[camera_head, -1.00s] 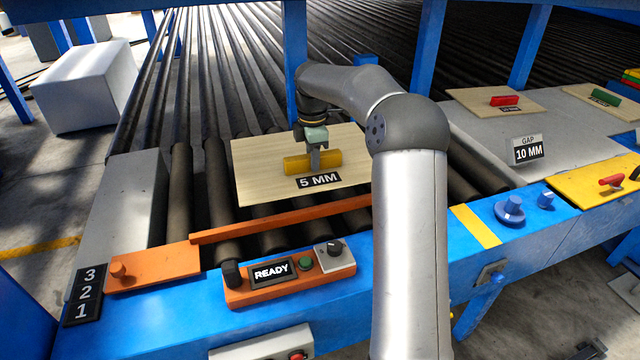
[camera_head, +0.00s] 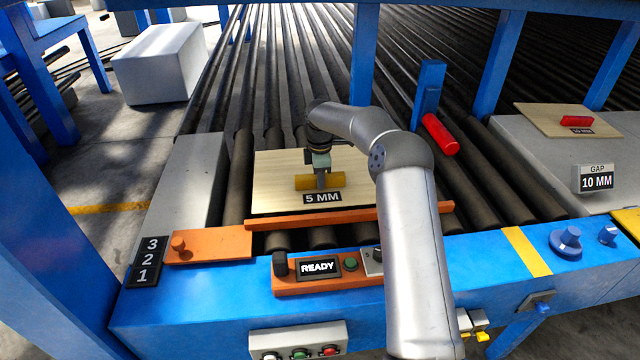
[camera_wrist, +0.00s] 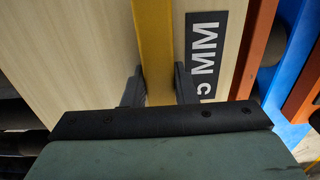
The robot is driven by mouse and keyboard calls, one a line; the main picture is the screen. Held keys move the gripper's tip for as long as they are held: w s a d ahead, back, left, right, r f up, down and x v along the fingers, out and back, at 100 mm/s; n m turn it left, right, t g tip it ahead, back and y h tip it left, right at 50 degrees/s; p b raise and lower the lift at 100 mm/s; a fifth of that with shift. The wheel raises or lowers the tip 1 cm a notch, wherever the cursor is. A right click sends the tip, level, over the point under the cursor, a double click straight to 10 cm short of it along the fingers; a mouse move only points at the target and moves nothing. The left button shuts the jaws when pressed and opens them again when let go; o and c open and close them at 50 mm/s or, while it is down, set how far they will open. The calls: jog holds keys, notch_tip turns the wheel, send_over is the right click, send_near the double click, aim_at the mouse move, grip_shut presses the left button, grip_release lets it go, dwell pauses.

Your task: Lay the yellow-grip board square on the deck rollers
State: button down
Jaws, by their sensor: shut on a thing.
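The yellow-grip board (camera_head: 280,166) is a pale wood panel with a "5 MM" label. It lies over the dark deck rollers (camera_head: 240,185), its front edge close behind the orange fence (camera_head: 330,217) and about parallel to it. Whether it touches the rollers or the fence I cannot tell. My gripper (camera_head: 321,183) is above the board, shut on its yellow grip (camera_head: 304,183). In the wrist view the two black fingers (camera_wrist: 158,88) stand on either side of the yellow grip (camera_wrist: 153,40). My arm hides the board's right part.
An orange stop block (camera_head: 210,245) and a "READY" panel (camera_head: 318,267) are on the blue front beam (camera_head: 200,300). A red cylinder (camera_head: 440,134) is on a blue post at right. A red-grip board (camera_head: 540,118) lies on the grey table (camera_head: 540,150).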

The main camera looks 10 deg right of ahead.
jog(key=shift+f, duration=1.5)
jog(key=shift+f, duration=0.15)
jog(key=c, duration=1.2)
grip_release()
jog(key=shift+o, duration=0.2)
